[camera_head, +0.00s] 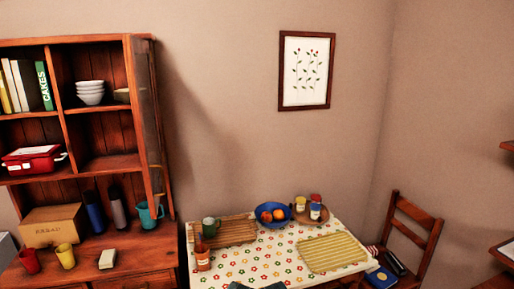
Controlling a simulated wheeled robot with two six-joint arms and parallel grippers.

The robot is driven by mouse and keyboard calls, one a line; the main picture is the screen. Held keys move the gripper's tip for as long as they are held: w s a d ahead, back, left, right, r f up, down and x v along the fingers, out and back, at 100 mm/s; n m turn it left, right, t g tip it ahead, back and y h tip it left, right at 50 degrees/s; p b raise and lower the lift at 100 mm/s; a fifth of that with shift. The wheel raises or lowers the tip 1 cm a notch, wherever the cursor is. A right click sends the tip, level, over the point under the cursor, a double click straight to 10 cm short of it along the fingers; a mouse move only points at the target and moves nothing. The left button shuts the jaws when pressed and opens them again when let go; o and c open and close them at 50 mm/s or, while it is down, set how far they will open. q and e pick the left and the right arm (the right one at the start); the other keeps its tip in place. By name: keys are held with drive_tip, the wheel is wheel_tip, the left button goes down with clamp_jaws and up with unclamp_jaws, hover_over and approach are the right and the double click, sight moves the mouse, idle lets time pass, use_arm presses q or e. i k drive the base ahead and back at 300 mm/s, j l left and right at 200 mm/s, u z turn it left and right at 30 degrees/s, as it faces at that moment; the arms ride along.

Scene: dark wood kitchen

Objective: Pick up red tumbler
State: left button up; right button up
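A red tumbler (29,261) stands upright on the counter of the wooden hutch at the far left, in front of the bread box (53,225). A yellow tumbler (65,256) stands close to its right. Neither of my grippers is in view.
A white block-like item (107,259), a teal jug (151,215) and two dark bottles share the hutch counter. A chair (412,235) stands beyond.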

sight(30, 258)
drive_tip(key=l+u, duration=0.35)
drive_tip(key=i+l+u, duration=0.1)
drive_tip(key=u, duration=0.25)
drive_tip(key=l+u, duration=0.35)
drive_tip(key=i+j, duration=0.35)
drive_tip(key=i+j+z, duration=0.15)
drive_tip(key=i+j, duration=0.2)
drive_tip(key=j, duration=0.2)
drive_tip(key=i+j, duration=0.35)
drive_tip(key=i+j+z, duration=0.2)
drive_tip(key=i+j, duration=0.55)
